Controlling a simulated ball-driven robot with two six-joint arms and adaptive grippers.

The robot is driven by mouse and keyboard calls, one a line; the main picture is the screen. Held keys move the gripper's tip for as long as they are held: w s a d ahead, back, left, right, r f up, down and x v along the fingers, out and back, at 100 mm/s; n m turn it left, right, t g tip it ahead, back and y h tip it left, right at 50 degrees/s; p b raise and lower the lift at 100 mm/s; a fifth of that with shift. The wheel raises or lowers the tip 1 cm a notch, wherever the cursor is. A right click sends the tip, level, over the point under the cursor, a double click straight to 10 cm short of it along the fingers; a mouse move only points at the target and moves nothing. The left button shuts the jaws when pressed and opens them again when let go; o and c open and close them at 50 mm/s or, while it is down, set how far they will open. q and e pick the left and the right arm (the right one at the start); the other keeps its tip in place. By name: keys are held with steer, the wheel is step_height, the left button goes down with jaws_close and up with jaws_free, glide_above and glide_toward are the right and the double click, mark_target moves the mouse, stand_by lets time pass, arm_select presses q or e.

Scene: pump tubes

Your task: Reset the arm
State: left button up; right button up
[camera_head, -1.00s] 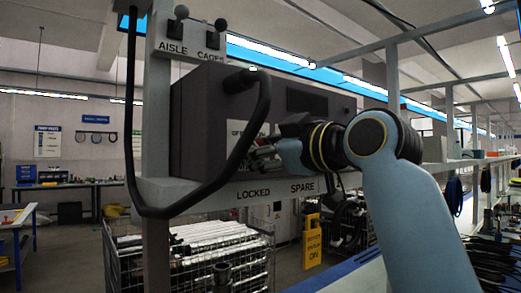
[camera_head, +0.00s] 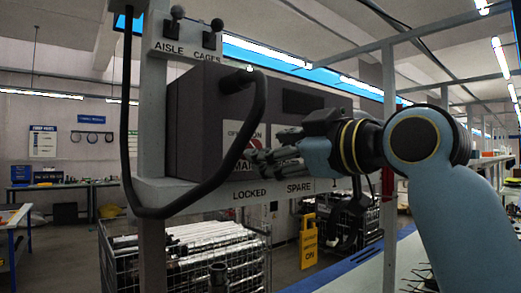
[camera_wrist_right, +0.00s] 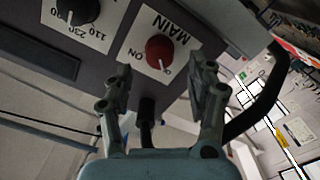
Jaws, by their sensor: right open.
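My right arm comes in from the right in the head view. My right gripper (camera_head: 258,158) is open and empty in front of the grey control box (camera_head: 205,115). In the right wrist view the open fingers (camera_wrist_right: 160,90) stand apart, with nothing between them. A red knob (camera_wrist_right: 159,51) on a white plate marked MAIN and ON shows beyond the fingers and looks apart from them. The plate (camera_head: 248,140) is partly covered by the gripper in the head view. A black dial (camera_wrist_right: 77,10) marked 110 and 230 is beside it. My left gripper is not in view.
A thick black cable (camera_head: 258,110) loops in front of the box and its shelf (camera_head: 225,196). Wire cages of pale tubes (camera_head: 215,250) stand below. A grey post (camera_head: 152,90) carries two levers. A yellow sign (camera_head: 308,240) stands on the floor behind.

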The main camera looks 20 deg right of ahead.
steer(key=shift+v, duration=1.3)
